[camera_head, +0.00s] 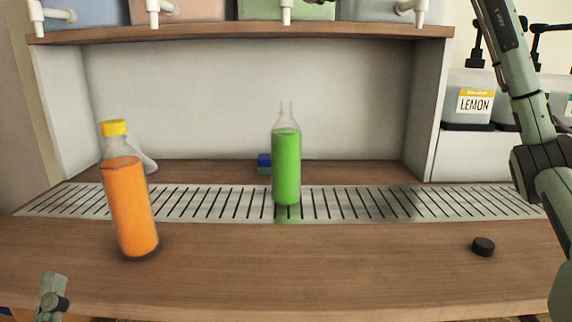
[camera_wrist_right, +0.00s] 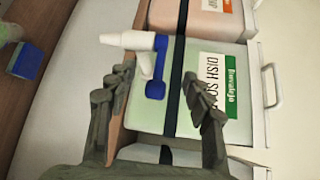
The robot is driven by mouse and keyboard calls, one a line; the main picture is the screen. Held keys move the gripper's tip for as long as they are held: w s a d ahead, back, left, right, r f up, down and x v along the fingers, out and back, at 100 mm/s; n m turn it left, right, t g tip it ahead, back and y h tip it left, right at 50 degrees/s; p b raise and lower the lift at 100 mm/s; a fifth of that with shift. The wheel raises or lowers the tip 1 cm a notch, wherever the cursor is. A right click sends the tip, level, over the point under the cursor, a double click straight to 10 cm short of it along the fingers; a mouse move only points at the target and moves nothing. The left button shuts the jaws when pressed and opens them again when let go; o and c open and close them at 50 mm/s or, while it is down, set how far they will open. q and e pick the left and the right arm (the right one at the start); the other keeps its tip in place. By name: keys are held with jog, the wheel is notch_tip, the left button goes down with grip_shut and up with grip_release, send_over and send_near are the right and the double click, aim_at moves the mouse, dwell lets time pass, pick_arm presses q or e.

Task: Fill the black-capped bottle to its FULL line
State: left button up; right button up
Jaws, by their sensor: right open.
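An uncapped clear bottle (camera_head: 286,165) stands upright on the drip grate, below the green drum's tap (camera_head: 286,12). Its green liquid reaches the shoulder; I cannot make out the FULL line, and no stream shows. A black cap (camera_head: 483,246) lies on the counter at right. My right arm rises at the right, its gripper out of the head view. In the right wrist view my right gripper (camera_wrist_right: 163,88) is open, with the tap's blue lever (camera_wrist_right: 156,82) between its fingers; contact is unclear. A small piece of my left gripper (camera_head: 52,298) shows at bottom left.
An orange-filled bottle (camera_head: 131,205) with a yellow cap stands at front left. A blue block (camera_head: 265,163) lies behind the green bottle. Several drums sit on the shelf (camera_head: 240,33) above. A LEMON container (camera_head: 470,100) stands at right. The front middle counter is clear.

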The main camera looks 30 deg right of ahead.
jog(key=shift+v, duration=1.9)
jog(key=shift+s+d, duration=0.1)
jog(key=v, duration=1.2)
